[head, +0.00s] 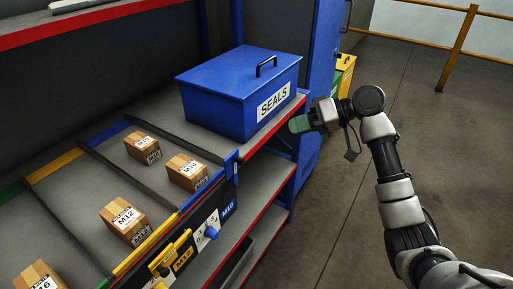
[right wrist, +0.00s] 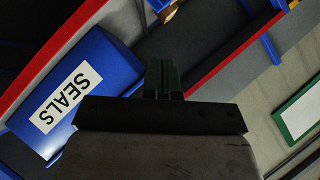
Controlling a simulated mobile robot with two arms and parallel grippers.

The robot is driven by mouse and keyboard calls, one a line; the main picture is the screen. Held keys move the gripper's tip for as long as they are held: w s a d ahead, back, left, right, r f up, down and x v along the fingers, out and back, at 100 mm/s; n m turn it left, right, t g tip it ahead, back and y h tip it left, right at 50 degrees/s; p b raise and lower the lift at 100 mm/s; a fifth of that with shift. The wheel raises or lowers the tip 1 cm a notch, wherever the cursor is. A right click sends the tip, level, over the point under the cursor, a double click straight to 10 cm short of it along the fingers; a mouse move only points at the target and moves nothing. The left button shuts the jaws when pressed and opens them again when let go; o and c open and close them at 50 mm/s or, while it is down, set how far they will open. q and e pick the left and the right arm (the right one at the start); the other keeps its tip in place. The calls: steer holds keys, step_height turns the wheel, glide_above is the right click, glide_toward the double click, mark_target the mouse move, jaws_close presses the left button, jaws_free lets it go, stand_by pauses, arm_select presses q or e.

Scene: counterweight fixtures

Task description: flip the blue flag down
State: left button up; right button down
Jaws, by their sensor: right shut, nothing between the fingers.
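A small blue upright piece (head: 231,166), which looks like the blue flag, stands at the front edge of the shelf, at the end of the blue-marked lane. Below it is a dark front panel with a blue M10 label (head: 228,210) and a blue-and-white knob (head: 211,232). My right gripper (head: 297,124) is shut and empty, with green fingertips. It is beyond and to the right of the blue piece, apart from it, by the front right corner of the blue SEALS box. Its fingers (right wrist: 162,76) also show in the right wrist view. My left gripper is not in view.
The blue SEALS box (head: 225,88) stands on the shelf and also shows in the right wrist view (right wrist: 104,58). Small cartons (head: 187,172) lie in the lanes. A yellow fixture (head: 168,258) is at the lower front. Open floor (head: 345,185) lies to the right.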

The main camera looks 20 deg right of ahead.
steer(key=p, duration=0.3)
glide_toward(238, 158)
steer(key=w+a, duration=0.2)
steer(key=w, duration=0.2)
steer(key=shift+s+a+f+p, duration=0.15)
steer(key=shift+a+f, duration=0.25)
steer(key=shift+a, duration=0.05)
steer(key=shift+s+a+f+p, duration=0.15)
steer(key=shift+s+a+f, duration=0.05)
steer(key=shift+a+f, duration=0.25)
steer(key=shift+s+a+f, duration=0.25)
steer(key=shift+a+f, duration=0.2)
steer(key=shift+f, duration=0.05)
steer(key=shift+s+a+p, duration=0.25)
steer(key=shift+a+p, duration=0.05)
steer(key=shift+p, duration=0.05)
